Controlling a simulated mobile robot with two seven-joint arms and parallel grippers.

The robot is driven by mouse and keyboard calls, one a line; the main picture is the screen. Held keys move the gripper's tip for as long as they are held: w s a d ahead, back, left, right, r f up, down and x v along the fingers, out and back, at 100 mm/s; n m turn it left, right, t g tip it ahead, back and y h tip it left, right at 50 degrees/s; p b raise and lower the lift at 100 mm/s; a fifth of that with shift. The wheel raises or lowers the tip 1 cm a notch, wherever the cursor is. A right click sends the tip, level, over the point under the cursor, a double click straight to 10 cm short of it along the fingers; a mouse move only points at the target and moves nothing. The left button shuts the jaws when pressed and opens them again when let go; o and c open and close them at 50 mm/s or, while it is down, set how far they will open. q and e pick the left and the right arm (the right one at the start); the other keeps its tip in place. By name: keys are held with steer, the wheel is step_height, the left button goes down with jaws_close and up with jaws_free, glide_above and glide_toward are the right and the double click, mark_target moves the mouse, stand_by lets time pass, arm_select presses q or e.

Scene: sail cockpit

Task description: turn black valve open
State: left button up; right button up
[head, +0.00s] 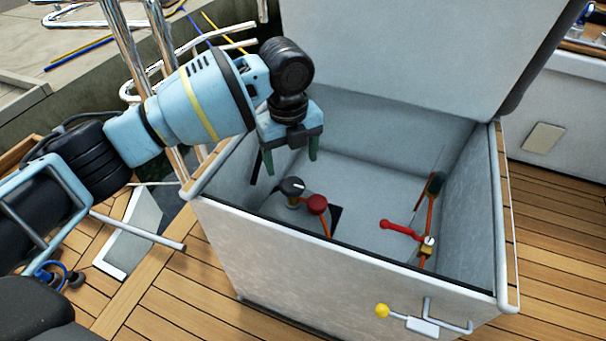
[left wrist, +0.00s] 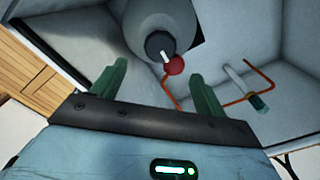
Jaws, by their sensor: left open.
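The black valve (head: 292,187) is a round black knob with a white mark on top, on a brass-coloured body inside the open locker. In the left wrist view the black valve (left wrist: 160,46) lies beyond the fingertips, between them in the picture. My left gripper (head: 291,165) points down into the locker, above the black valve. Its green fingers are open, with nothing between them, and they also show in the left wrist view (left wrist: 158,72). The fingers look apart from the knob. My right gripper is in neither view.
A red round knob (head: 317,204) sits close beside the black valve. A red lever valve (head: 400,229) with pipes is at the locker's right. The locker's front wall (head: 330,270) and raised lid (head: 400,60) bound the space. A yellow-knobbed lever (head: 382,311) is outside in front.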

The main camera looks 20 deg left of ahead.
mark_target(292, 184)
arm_select(q)
steer(key=shift+w+a, duration=0.15)
steer(key=shift+w, duration=0.2)
steer(key=shift+s, duration=0.15)
steer(key=shift+f, duration=0.15)
step_height(292, 184, down, 7)
steer(key=b, duration=0.3)
steer(key=shift+f, duration=0.2)
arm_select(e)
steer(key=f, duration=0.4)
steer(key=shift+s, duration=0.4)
